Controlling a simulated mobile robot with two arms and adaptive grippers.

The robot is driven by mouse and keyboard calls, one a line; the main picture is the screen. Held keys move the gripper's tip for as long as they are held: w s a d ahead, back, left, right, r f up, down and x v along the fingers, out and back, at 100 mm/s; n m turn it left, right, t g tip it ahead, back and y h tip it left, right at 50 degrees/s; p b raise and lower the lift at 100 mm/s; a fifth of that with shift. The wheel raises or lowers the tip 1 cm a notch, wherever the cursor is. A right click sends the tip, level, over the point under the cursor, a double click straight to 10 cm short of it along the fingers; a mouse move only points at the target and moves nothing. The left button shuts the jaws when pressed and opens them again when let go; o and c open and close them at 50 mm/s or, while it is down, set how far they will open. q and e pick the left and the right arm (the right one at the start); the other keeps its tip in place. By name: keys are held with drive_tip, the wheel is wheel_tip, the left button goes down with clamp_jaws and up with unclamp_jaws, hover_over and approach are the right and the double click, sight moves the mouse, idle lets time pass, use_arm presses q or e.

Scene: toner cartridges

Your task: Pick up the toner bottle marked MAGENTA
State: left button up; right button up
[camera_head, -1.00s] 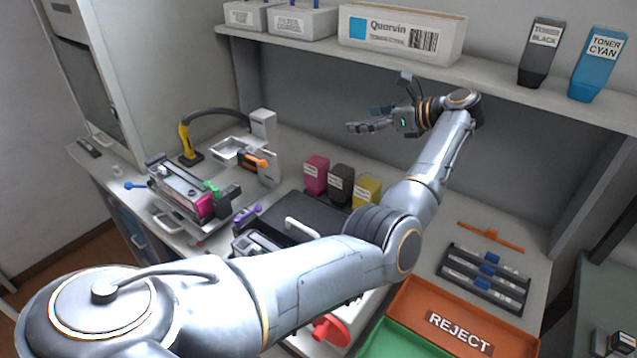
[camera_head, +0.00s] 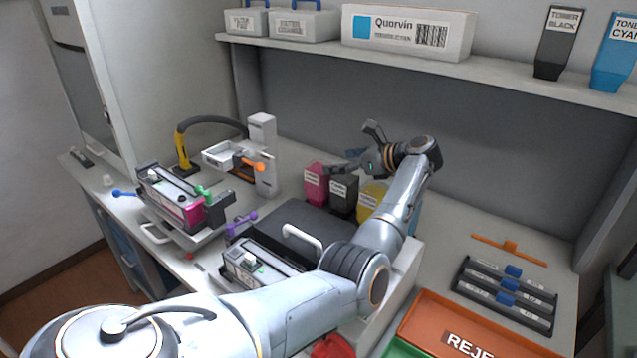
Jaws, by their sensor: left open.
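The magenta toner bottle (camera_head: 316,185) stands upright in a row at the back of the bench, at its left end. A black bottle (camera_head: 343,193) and a yellow bottle (camera_head: 371,199) stand to its right. Their labels are too small to read. My left gripper (camera_head: 348,163) is open and empty, its fingers pointing left, close above and behind the tops of the black and magenta bottles in the picture. I cannot tell whether it touches either bottle. My left forearm partly covers the yellow bottle. My right gripper is not in view.
A shelf (camera_head: 500,75) above holds boxes, a black toner bottle (camera_head: 558,42) and a cyan one (camera_head: 614,55). A dark case (camera_head: 300,232) with a white handle lies in front of the row. An orange reject tray (camera_head: 430,313) sits front right.

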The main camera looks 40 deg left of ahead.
sight(320, 165)
use_arm(q)
drive_tip(key=x, duration=0.6)
drive_tip(key=shift+w+d+f+p, duration=0.1)
drive_tip(key=shift+d+f+p, duration=0.1)
drive_tip(key=shift+f+p, duration=0.2)
drive_tip(key=shift+d, duration=0.15)
drive_tip(key=shift+c, duration=1)
drive_tip(key=c, duration=1.5)
clamp_jaws()
drive_tip(key=shift+r, duration=0.15)
